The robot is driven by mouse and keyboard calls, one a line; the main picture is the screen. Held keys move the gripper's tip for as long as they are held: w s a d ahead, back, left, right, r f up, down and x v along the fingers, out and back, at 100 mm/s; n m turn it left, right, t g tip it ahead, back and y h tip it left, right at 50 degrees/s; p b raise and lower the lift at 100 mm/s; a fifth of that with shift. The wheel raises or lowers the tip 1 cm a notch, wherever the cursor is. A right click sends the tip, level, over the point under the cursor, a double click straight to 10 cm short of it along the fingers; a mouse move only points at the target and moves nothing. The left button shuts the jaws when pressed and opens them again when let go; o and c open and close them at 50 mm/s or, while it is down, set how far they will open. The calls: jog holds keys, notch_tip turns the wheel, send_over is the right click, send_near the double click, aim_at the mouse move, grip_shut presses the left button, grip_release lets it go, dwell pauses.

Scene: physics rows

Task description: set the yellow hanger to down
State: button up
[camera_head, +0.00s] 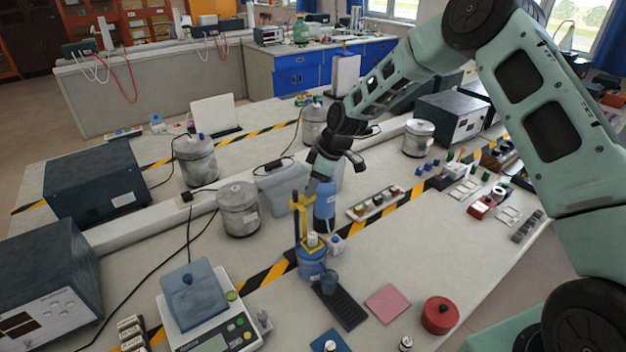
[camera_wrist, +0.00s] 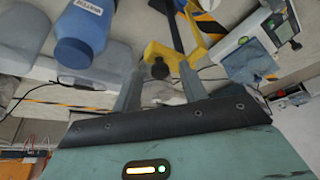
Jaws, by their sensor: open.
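The yellow hanger (camera_head: 303,215) stands upright in the middle of the bench in the head view, above a blue container (camera_head: 312,264). In the wrist view the yellow hanger (camera_wrist: 180,58) shows just beyond my fingertips, with a black knob (camera_wrist: 159,70) on its end. My gripper (camera_head: 312,186) is close to the top of the hanger in the head view. In the wrist view my gripper (camera_wrist: 162,72) is open, and the knob appears between its two fingers. I cannot tell whether the fingers touch it.
A blue bottle (camera_head: 324,208) stands close behind the hanger; it also shows in the wrist view (camera_wrist: 82,34). A scale (camera_head: 212,318) is at the front left. A dark tray (camera_head: 342,306), a pink pad (camera_head: 387,303) and a red pot (camera_head: 439,315) lie in front. Metal canisters (camera_head: 239,210) stand behind.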

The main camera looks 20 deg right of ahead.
grip_shut()
notch_tip(320, 180, down, 10)
jog(key=b, duration=0.7)
jog(key=shift+b, duration=0.35)
jog(key=shift+s, duration=0.1)
grip_release()
jog(key=shift+f, duration=0.1)
